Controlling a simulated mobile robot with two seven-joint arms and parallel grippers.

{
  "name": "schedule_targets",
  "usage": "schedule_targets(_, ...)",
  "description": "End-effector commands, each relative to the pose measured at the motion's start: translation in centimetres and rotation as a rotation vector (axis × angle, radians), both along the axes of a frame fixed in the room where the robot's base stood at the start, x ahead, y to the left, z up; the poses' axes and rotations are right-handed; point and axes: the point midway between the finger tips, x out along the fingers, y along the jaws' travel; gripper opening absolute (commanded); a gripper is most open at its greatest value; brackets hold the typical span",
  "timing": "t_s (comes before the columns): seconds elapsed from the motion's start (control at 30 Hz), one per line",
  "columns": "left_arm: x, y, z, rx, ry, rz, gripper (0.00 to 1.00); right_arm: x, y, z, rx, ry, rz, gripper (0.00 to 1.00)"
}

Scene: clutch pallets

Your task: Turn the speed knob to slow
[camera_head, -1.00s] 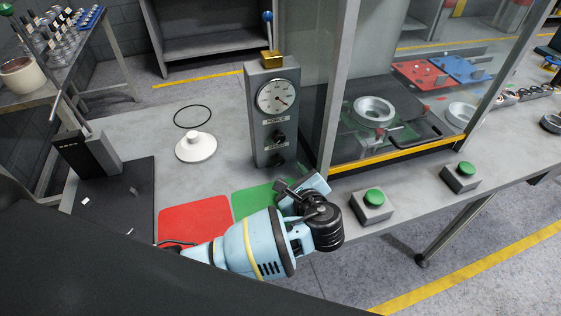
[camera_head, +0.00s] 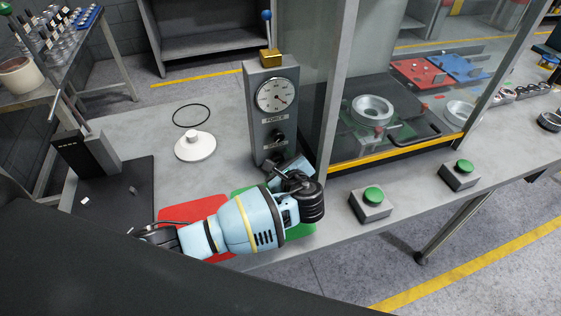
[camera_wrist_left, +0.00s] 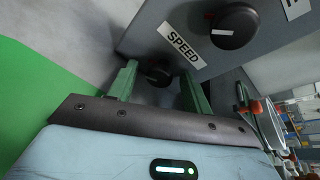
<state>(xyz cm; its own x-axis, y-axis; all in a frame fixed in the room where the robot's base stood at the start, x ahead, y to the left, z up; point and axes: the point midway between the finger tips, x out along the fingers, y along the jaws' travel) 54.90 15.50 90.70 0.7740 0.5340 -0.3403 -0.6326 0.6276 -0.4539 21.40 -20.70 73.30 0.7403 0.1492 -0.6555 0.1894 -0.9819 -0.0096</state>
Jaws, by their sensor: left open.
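A grey column (camera_head: 258,125) with a round dial stands on the table in the head view. Its upper knob (camera_head: 278,136) sits under the FORCE label and also shows in the left wrist view (camera_wrist_left: 236,26) with a white mark. The SPEED label (camera_wrist_left: 181,44) lies between the two knobs. The black speed knob (camera_wrist_left: 158,73) is the lower one, and my gripper hides it in the head view. My left gripper (camera_head: 283,170) is at the column's lower front. In the wrist view its green fingers (camera_wrist_left: 158,75) are open, one either side of the speed knob; contact cannot be told.
Red (camera_head: 190,210) and green (camera_head: 304,230) mats lie under my left arm. A glass-walled enclosure with a yellow sill (camera_head: 400,154) stands right of the column. Two green push buttons (camera_head: 373,194) (camera_head: 464,167) stand in front. A white disc (camera_head: 195,147) lies left of the column.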

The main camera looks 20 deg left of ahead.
Motion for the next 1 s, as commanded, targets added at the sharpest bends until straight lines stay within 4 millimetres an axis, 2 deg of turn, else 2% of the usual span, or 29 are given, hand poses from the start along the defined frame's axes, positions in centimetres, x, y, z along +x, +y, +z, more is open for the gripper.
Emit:
schedule_targets(0.13,-0.01,0.01,-0.02,0.000,0.000,0.000,0.50,0.03,-0.06,-0.01,-0.002,0.000,0.001,0.36)
schedule_targets(0.47,-0.04,0.00,-0.03,0.000,0.000,0.000,0.07,0.06,-0.11,-0.02,-0.002,0.000,0.001,0.36)
schedule_targets(0.57,-0.08,0.01,-0.08,-0.010,-0.006,0.000,0.05,0.06,-0.11,-0.02,-0.003,-0.001,0.001,0.36)
schedule_targets(0.8,-0.24,0.12,-0.25,-0.191,-0.123,0.001,0.05,0.07,-0.11,-0.03,-0.003,-0.001,0.001,0.36)
schedule_targets(1.0,-0.21,0.14,-0.19,-0.268,-0.178,0.000,0.06,0.06,-0.10,-0.03,-0.003,-0.001,0.001,0.36)
